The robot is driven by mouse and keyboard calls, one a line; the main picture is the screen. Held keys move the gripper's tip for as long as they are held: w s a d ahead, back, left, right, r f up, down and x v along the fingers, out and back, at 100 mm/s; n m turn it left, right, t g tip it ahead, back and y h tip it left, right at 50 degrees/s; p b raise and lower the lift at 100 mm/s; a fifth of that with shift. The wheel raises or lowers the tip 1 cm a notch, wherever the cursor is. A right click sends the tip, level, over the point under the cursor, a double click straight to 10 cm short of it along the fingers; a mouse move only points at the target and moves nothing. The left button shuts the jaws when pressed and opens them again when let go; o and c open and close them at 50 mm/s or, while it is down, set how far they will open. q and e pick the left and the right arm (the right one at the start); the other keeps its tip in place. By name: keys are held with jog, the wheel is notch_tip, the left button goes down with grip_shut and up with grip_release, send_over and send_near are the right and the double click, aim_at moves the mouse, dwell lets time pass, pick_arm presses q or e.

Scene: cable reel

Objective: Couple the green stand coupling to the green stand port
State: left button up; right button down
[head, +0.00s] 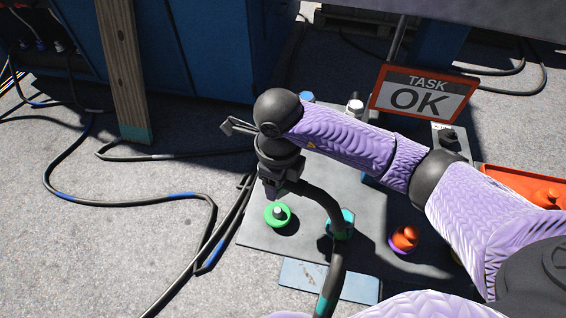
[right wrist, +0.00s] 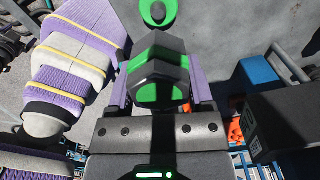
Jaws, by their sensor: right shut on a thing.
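The green stand port (head: 278,214) is a green ring with a pale centre post on the grey plate. It also shows at the top of the right wrist view (right wrist: 155,14). My right gripper (head: 272,188) is shut on the green stand coupling (right wrist: 158,72), a dark faceted body with green faces. In the head view the gripper mostly hides the coupling, just above the port in the picture. The wrist view shows the coupling and port apart in the picture; their height gap is unclear. A thick dark cable (head: 320,198) bends right and down from the gripper. My left gripper is not in view.
A cyan port (head: 347,218) and an orange plug on a purple ring (head: 404,238) stand right of the green port. A "TASK OK" sign (head: 415,95) stands behind. Loose cables (head: 130,203) lie on the floor at left. A red-orange tray (head: 510,177) is at right.

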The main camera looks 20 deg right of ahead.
aim_at(279, 211)
jog(key=f+m, duration=0.1)
jog(key=m, duration=0.2)
jog(key=shift+s+a+f, duration=0.1)
jog(key=shift+f, duration=0.3)
notch_tip(279, 211, down, 8)
jog(key=b, duration=0.7)
jog(key=shift+f, duration=0.3)
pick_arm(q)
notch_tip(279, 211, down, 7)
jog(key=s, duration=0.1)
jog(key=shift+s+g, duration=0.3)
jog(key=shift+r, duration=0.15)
pick_arm(e)
jog(key=shift+r, duration=0.1)
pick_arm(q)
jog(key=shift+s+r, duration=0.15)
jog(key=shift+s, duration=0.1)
